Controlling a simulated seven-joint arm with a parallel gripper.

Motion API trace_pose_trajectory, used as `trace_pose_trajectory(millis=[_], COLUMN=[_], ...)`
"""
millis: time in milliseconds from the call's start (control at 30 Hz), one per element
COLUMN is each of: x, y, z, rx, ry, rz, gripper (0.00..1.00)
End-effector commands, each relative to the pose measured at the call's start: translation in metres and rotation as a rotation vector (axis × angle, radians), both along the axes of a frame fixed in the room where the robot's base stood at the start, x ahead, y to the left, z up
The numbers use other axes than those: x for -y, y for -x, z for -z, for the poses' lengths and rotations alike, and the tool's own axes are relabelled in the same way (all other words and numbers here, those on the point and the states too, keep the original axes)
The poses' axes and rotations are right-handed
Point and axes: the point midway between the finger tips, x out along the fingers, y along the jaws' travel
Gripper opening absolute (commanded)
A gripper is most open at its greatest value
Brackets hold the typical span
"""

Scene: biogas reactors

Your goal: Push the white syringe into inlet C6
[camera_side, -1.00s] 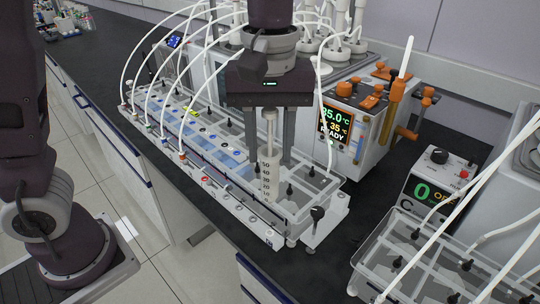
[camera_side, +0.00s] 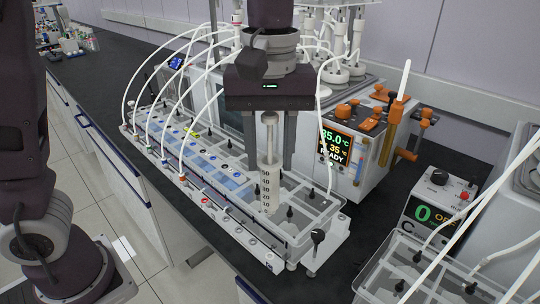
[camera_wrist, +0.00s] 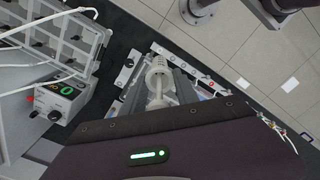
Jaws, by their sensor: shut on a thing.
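The white syringe (camera_side: 269,182) stands upright between the fingers of my gripper (camera_side: 272,160), which is shut on it. It has dark scale marks, and its plunger sticks up towards the palm. The syringe is over the near right part of the long clear reactor tray (camera_side: 318,222). Whether its tip touches the tray or an inlet cannot be told. In the wrist view the syringe (camera_wrist: 158,84) shows its round flange and plunger between the fingers. Black inlet fittings stand along the tray. I cannot make out which one is C6.
White tubes arch over the far left part of the tray. A heater unit with a lit display (camera_side: 336,143) and orange clamps stands behind. A control box (camera_side: 434,205) reading 0 and a second clear tray (camera_side: 400,268) are at right. Dark bench shows between the trays.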

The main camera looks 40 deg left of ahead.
Motion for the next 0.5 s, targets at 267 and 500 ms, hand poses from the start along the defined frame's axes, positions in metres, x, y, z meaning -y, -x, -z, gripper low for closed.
trace_pose_trajectory(millis=[267, 500], x=[-0.001, -0.059], y=[0.000, -0.017], z=[0.000, 0.015], rx=[0.000, -0.001], ry=[0.000, -0.001], rz=[-0.002, -0.137], gripper=[0.00, 0.00])
